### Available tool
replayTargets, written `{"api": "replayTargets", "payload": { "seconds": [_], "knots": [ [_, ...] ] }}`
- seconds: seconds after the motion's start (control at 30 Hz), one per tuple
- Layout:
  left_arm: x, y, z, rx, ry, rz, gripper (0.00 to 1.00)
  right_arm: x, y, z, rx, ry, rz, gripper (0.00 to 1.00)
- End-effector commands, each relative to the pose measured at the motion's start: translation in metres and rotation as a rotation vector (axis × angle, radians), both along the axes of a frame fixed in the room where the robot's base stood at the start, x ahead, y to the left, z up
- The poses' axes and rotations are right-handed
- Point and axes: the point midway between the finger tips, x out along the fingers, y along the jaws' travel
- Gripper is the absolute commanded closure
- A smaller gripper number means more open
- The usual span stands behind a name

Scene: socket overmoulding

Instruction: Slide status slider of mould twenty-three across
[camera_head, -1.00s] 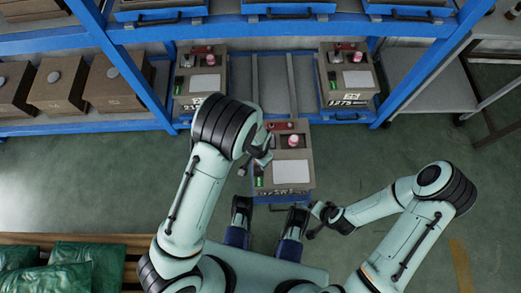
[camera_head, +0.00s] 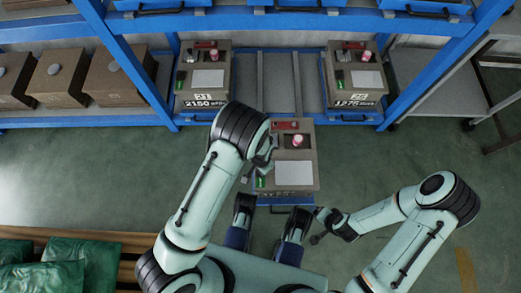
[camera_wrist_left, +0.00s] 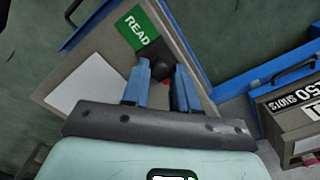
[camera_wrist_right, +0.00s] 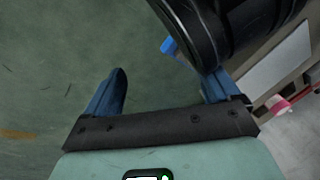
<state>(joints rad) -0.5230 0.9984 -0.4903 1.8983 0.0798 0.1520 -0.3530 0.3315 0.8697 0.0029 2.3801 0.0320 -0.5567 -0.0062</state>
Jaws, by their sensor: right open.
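The mould (camera_head: 309,170) in the middle is a brown box on a pulled-out blue support. Its printed number is partly hidden. A white plate (camera_head: 294,173) and a pink-and-white cylinder (camera_head: 298,141) are on top. The status slider shows a green panel (camera_wrist_left: 136,29) reading "READ", with a dark knob (camera_wrist_left: 154,67) beside it. My right gripper (camera_wrist_right: 163,80) is open and empty, low in front of the mould's right corner.
Two similar moulds stand on the blue rack behind, the left marked 2150 (camera_head: 205,78) and the right marked 1275 (camera_head: 356,78). Brown boxes (camera_head: 60,78) sit at left. Green bags (camera_head: 85,263) lie at lower left. Open green floor (camera_head: 420,150) is at right.

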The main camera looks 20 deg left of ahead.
Motion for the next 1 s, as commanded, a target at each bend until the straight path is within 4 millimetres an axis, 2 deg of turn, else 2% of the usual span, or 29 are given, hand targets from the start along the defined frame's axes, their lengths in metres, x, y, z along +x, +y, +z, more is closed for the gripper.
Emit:
{"api": "replayTargets", "payload": {
  "seconds": [0.03,0.07,0.1,0.23,0.4,0.63,0.67,0.7,0.73,1.0],
  "knots": [
    [0.000,0.000,0.000,0.000,0.000,0.000,0.89,0.000,0.000,0.000,0.000,0.000,0.000,0.11],
    [0.000,0.000,0.000,0.000,0.000,0.000,0.99,0.000,0.000,0.000,0.000,0.000,0.000,0.11],
    [0.000,0.000,0.000,0.000,0.000,0.000,1.00,0.000,0.000,0.000,0.000,0.000,0.000,0.11],
    [0.001,0.000,0.000,0.000,0.000,0.000,1.00,0.000,0.000,0.000,0.000,0.000,0.000,0.11],
    [0.016,0.005,0.000,0.000,-0.001,0.002,1.00,-0.002,0.000,-0.002,0.000,0.007,0.000,0.11],
    [0.017,0.005,0.000,0.000,-0.001,0.001,1.00,-0.002,0.000,-0.002,0.001,0.008,-0.001,0.11],
    [0.017,0.005,0.000,0.000,-0.001,0.001,0.65,-0.002,0.000,-0.002,0.001,0.008,-0.001,0.11],
    [0.017,0.005,0.000,0.000,-0.001,0.001,0.52,-0.002,0.000,-0.002,0.001,0.008,-0.001,0.11],
    [0.017,0.005,0.000,0.000,-0.001,0.001,0.50,-0.002,0.000,-0.002,0.001,0.008,-0.001,0.11],
    [0.016,0.005,0.001,0.000,0.000,0.000,0.50,-0.002,0.000,-0.002,0.000,0.007,0.000,0.11]
  ]
}}
